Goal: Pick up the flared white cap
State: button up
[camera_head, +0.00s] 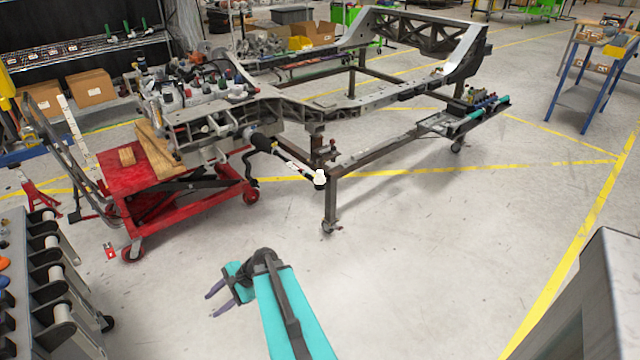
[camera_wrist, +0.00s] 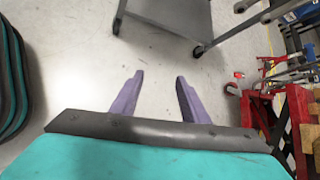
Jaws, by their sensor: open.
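A small white piece (camera_head: 320,177), which looks like the flared white cap, sits at the end of a dark rod beside the near leg of the chassis stand. It is too small to make out its exact shape. My gripper (camera_head: 212,303) is in the lower middle of the head view, well in front of it and lower left in the picture. In the wrist view my gripper (camera_wrist: 159,78) has its two purple fingers apart with only bare floor between them. I cannot make out the cap in the wrist view.
The chassis frame (camera_head: 405,128) stands on a wheeled stand. A red cart (camera_head: 110,180) is at left, also in the wrist view (camera_wrist: 299,125). A grey rack (camera_head: 50,265) is at lower left, a grey cabinet (camera_head: 610,275) at lower right. The floor between is clear.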

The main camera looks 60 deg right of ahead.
jog(key=w+d+r+m+t+h+b, duration=0.2)
jog(key=d+r+m+t+b, duration=0.3)
jog(key=d, duration=0.9)
jog(key=m+t+h+b, duration=0.45)
jog(key=m+h, duration=0.55)
jog(key=m, duration=0.4)
send_near(322, 172)
jog(key=shift+w+d+f+t+p, duration=0.15)
jog(key=shift+w+d+t+p, duration=0.2)
jog(key=shift+w+t, duration=0.1)
jog(key=shift+x, duration=4.35)
jog(key=shift+w+f, duration=0.1)
jog(key=shift+w, duration=0.05)
jog(key=shift+b+x, duration=0.35)
jog(key=shift+x, duration=2.1)
